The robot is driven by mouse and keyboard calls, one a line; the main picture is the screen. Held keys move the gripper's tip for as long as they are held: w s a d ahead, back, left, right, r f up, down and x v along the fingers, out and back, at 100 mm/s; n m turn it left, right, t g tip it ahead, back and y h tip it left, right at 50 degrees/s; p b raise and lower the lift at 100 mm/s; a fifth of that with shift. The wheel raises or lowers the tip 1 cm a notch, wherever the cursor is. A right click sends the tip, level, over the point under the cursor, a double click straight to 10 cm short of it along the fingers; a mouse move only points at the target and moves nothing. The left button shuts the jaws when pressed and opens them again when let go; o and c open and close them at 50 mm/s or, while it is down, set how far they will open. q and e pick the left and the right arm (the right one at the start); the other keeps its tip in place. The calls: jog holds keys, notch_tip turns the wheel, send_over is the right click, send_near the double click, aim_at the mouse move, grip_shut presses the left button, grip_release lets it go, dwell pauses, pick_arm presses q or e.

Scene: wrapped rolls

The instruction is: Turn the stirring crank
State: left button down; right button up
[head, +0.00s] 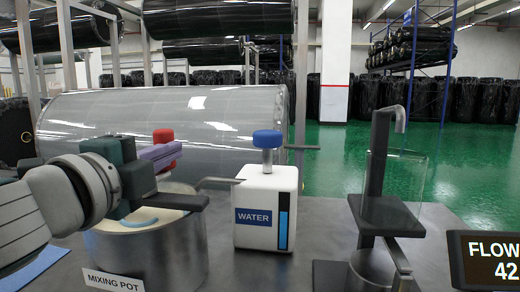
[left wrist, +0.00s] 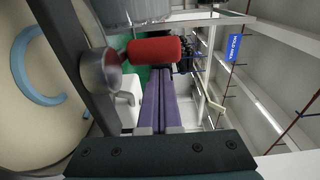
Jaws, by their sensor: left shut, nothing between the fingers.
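The mixing pot (head: 150,262) is a grey metal pot at the lower left of the head view, with cream contents and a light blue curved streak on top. A dark bar (head: 180,202) lies across its top. The red crank handle (head: 162,134) shows just behind my left gripper (head: 178,149). In the left wrist view the red handle (left wrist: 155,51) sticks out from a round metal hub (left wrist: 100,70). My left gripper's purple fingers (left wrist: 160,78) are together and empty, close beside the handle; I cannot tell whether they touch it. My right gripper is not in view.
A white water container (head: 266,212) with a blue knob (head: 267,139) stands right of the pot. A dark stand with a clear panel (head: 375,200) and a display (head: 490,260) are further right. The grey table (head: 325,225) has bare space between container and stand. A large wrapped roll (head: 220,108) lies behind.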

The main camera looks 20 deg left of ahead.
pick_arm(q)
jog(key=shift+w+a+n+y, duration=0.1)
jog(key=shift+w+n+y, duration=0.1)
jog(key=shift+n+y, duration=0.6)
jog(key=y, duration=0.1)
jog(key=n+g+y, duration=0.1)
jog(key=y, duration=0.1)
jog(key=n+g+y, duration=0.1)
jog(key=shift+w+a, duration=0.25)
jog(key=shift+a, duration=0.15)
jog(key=shift+a+n+y+p, duration=0.25)
jog(key=shift+n+y+p, duration=0.05)
jog(key=shift+p, duration=0.05)
jog(key=shift+w, duration=0.15)
